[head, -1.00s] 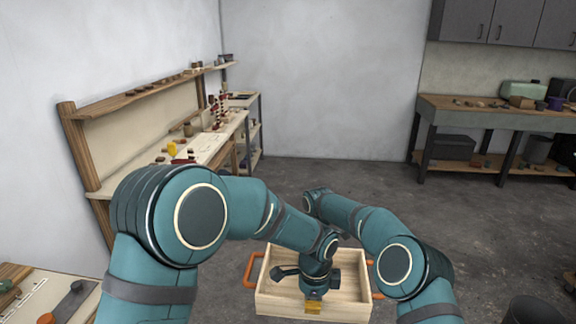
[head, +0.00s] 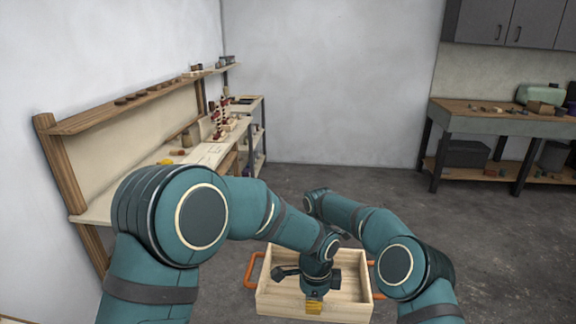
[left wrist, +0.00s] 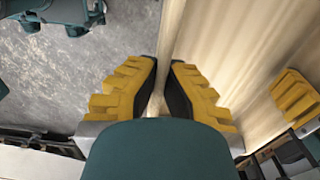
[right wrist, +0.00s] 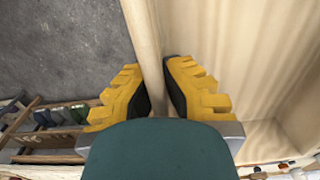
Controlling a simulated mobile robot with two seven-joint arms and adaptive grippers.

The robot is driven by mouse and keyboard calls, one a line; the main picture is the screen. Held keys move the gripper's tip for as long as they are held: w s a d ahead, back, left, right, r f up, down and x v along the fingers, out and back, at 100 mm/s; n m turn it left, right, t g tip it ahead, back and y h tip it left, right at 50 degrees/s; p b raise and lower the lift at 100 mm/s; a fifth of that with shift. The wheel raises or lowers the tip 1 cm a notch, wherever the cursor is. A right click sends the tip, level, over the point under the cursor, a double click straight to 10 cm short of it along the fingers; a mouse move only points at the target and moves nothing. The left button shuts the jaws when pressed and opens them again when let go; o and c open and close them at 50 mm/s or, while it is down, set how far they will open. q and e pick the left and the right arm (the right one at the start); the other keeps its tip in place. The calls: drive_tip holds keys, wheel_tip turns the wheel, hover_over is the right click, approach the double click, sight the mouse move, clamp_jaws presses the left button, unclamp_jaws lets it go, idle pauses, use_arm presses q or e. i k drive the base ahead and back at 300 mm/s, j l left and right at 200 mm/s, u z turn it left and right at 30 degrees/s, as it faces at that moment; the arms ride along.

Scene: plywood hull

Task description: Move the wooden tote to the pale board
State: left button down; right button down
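The wooden tote (head: 270,299) is a pale open box with orange side handles, low in front of me in the head view. My left gripper (head: 314,306) is shut on its near wall, with one yellow finger outside and the other inside. The left wrist view shows the tote's wall (left wrist: 220,45) pinched between the fingers (left wrist: 165,78). My right gripper (right wrist: 157,82) is shut on another stretch of the tote's wall (right wrist: 145,30); in the head view arms hide most of it. The tote's interior looks empty apart from gripper parts. I cannot pick out the pale board for certain.
A workbench (head: 95,211) with a shelf and small items runs along the left wall. A grey bench (head: 480,122) with bins below stands at the right. The concrete floor (head: 400,195) between them is clear.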

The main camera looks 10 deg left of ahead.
sight(203, 157)
drive_tip(key=i+j, duration=0.15)
drive_tip(key=i, duration=0.2)
drive_tip(key=i+j, duration=0.1)
drive_tip(key=i, duration=0.25)
drive_tip(key=i+l+u, duration=0.1)
drive_tip(key=i+u, duration=0.15)
drive_tip(key=i, duration=1.25)
drive_tip(key=i+u, duration=0.5)
drive_tip(key=i, duration=0.2)
drive_tip(key=i+u, duration=0.4)
drive_tip(key=i+l+u, duration=0.1)
drive_tip(key=i+u, duration=0.25)
drive_tip(key=k, duration=0.1)
